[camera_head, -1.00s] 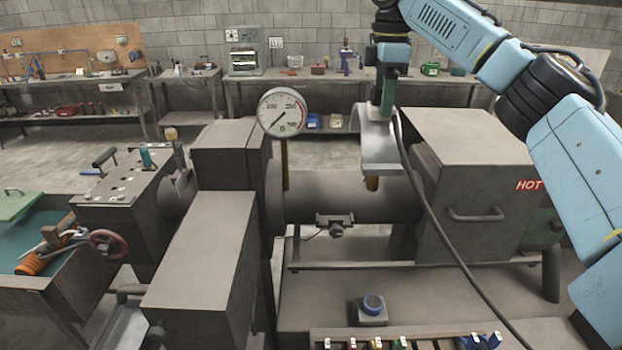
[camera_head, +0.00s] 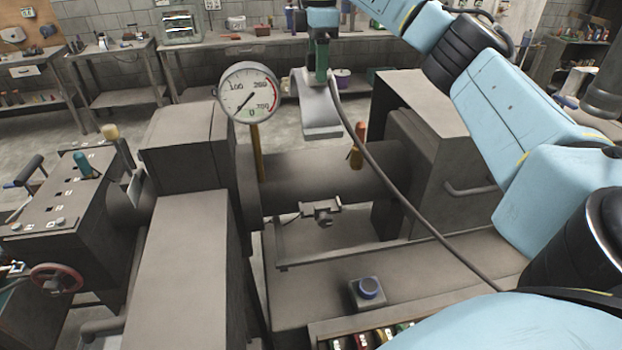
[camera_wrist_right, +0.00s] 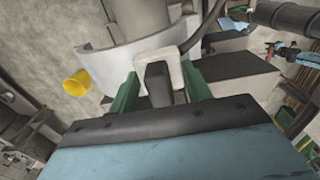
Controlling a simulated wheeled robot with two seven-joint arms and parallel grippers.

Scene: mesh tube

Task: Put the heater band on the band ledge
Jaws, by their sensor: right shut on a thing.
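The heater band is a grey curved metal shell (camera_head: 320,112) with a dark cable trailing from it down to the right. My right gripper (camera_head: 320,62) has green fingers and is shut on the band's upper part. In the head view the band appears above and behind the machine's horizontal barrel (camera_head: 325,172); contact with the barrel cannot be told. In the right wrist view the pale curved band (camera_wrist_right: 100,65) lies beyond the fingers, with its light block between them. I cannot pick out the band ledge with certainty. My left gripper is not in view.
A pressure gauge (camera_head: 248,92) stands left of the barrel. A grey housing (camera_head: 420,120) stands to the right. Workbenches line the back wall.

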